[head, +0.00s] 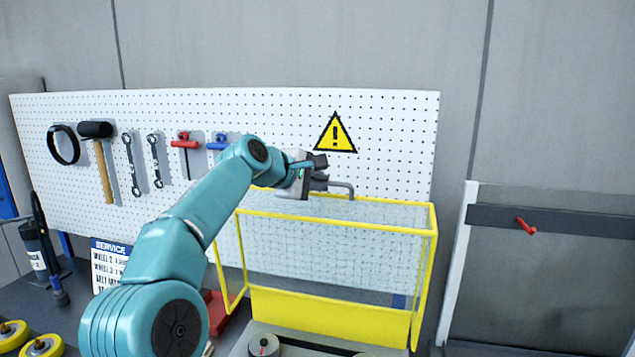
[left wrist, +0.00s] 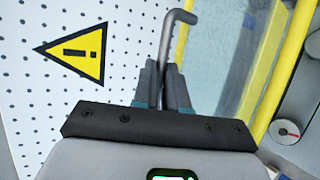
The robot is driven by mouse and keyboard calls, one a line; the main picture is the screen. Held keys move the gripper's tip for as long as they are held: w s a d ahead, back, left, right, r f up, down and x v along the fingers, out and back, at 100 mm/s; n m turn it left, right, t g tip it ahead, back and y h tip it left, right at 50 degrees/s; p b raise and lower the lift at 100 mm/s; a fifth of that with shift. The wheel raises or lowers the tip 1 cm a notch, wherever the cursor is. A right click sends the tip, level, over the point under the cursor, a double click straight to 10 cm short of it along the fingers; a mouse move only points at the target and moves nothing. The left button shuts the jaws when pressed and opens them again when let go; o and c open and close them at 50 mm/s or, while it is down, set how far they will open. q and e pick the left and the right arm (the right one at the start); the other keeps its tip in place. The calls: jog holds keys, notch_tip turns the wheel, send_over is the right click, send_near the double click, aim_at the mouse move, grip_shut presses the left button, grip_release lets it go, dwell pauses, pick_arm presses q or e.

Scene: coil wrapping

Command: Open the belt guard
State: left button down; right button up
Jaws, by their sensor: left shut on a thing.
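The belt guard is a yellow frame (head: 427,290) with clear mesh panels and a solid yellow lower panel, standing in front of the pegboard at the centre right of the head view. A grey bent bar handle (head: 342,185) is at its top edge. My left gripper (head: 317,178) is shut on this handle. In the left wrist view, the fingers (left wrist: 167,88) close around the handle bar (left wrist: 170,38), with the yellow frame (left wrist: 276,70) to the right. I cannot tell how far the guard is swung. My right gripper is not in view.
A grey roller (head: 263,346) with a red mark and a dark belt lie below the guard. The pegboard (head: 380,130) behind carries tools and a yellow warning sign (head: 336,134). A grey panel with a red handle (head: 526,226) is at the right. Yellow wheels (head: 42,346) lie lower left.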

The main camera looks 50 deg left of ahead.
pick_arm(q)
jog(key=shift+r, duration=0.5)
jog(key=c, duration=1.4)
grip_release()
jog(key=shift+o, duration=1.2)
jog(key=shift+s, duration=0.15)
jog(key=shift+s+d, duration=0.15)
jog(key=shift+d, duration=0.05)
jog(key=shift+a+f, duration=0.1)
jog(key=shift+f, duration=0.05)
jog(key=shift+a, duration=0.1)
jog(key=b+v, duration=0.3)
jog(key=v, duration=1.3)
